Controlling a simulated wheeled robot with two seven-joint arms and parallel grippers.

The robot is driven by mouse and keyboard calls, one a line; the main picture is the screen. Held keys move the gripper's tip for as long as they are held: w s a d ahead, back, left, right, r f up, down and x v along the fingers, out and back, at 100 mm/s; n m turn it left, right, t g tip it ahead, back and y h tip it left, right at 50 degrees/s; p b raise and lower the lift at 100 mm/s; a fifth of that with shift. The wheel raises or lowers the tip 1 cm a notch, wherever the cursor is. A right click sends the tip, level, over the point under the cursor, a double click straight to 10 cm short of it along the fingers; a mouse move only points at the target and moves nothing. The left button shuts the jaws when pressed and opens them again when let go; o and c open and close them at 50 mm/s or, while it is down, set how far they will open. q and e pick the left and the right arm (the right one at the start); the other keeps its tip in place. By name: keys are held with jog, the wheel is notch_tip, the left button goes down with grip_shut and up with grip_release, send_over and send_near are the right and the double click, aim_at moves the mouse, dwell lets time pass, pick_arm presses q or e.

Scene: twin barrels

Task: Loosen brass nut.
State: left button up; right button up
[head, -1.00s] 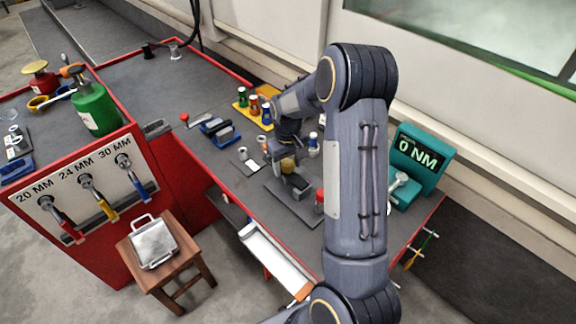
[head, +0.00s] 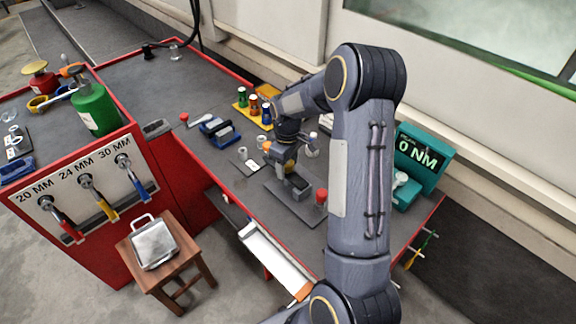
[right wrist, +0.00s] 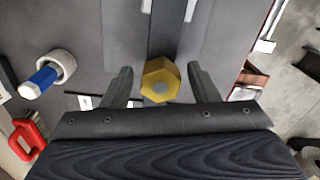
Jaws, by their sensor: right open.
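The brass nut (right wrist: 160,80) is a yellow hex piece with a grey round centre. In the right wrist view it sits between the two dark fingers of my right gripper (right wrist: 158,72), with a gap showing on each side. The fingers are open. In the head view my right gripper (head: 284,160) is low over a dark flat plate (head: 291,206) on the bench, and it hides the nut there. My left gripper is not in view.
A teal display reading 0 NM (head: 422,152) stands right of my arm. A red-capped piece (head: 321,196) is close to the gripper. A blue vise-like tool (head: 219,131) and several coloured cans (head: 253,105) stand to the left. Wrenches hang on the red cabinet (head: 90,195).

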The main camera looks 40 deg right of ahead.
jog(key=shift+r, duration=0.1)
jog(key=shift+r+p, duration=2.45)
jog(key=shift+r, duration=0.95)
